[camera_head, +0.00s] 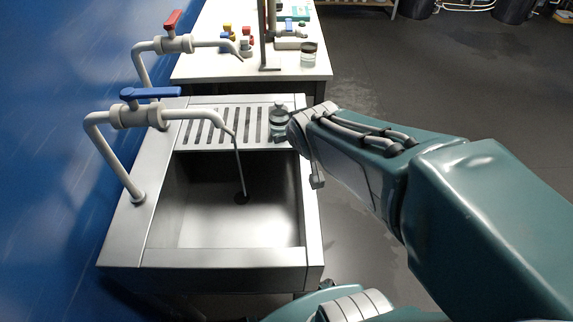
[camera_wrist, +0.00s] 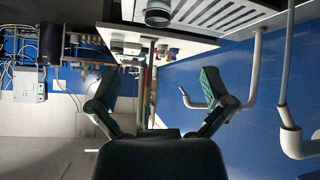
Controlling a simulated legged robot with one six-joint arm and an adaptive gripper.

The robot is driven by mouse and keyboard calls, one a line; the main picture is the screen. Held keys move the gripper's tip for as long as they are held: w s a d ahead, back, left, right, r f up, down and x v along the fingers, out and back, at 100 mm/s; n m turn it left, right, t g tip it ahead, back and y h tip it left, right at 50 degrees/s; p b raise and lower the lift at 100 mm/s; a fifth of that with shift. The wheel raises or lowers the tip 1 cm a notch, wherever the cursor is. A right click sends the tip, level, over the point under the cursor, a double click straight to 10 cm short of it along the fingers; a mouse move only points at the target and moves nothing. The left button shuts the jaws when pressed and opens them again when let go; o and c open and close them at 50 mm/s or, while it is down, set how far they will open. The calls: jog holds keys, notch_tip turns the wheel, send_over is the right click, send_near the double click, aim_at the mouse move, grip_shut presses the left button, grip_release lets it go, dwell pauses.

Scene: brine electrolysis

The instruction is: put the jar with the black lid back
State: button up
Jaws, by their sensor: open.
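The jar with the black lid (camera_head: 308,54) stands upright at the near right corner of the white table, beyond the sink. It is clear glass with pale contents. My gripper (camera_wrist: 157,92) is open in the wrist view, with its two fingers wide apart and nothing between them. In the head view my arm reaches from the right to the sink's far right corner, and my fingers are mostly hidden there.
The steel sink (camera_head: 220,257) has a blue-handled tap (camera_head: 135,110) and a red-handled tap (camera_head: 174,42) on its left. The white table (camera_head: 210,68) also holds a metal stand (camera_head: 270,40) and several small coloured-lid containers (camera_head: 245,42). Open floor (camera_head: 430,70) lies right.

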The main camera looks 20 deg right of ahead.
jog(key=s+a+r+g+y, duration=0.1)
jog(key=s+a, duration=0.2)
jog(key=s, duration=0.4)
jog(key=s+a+r+g+y, duration=0.1)
jog(key=s+a+r+g, duration=0.1)
jog(key=s+a, duration=0.2)
jog(key=s, duration=0.3)
jog(key=shift+r+n, duration=0.2)
jog(key=shift+n, duration=0.2)
jog(key=shift+w, duration=0.1)
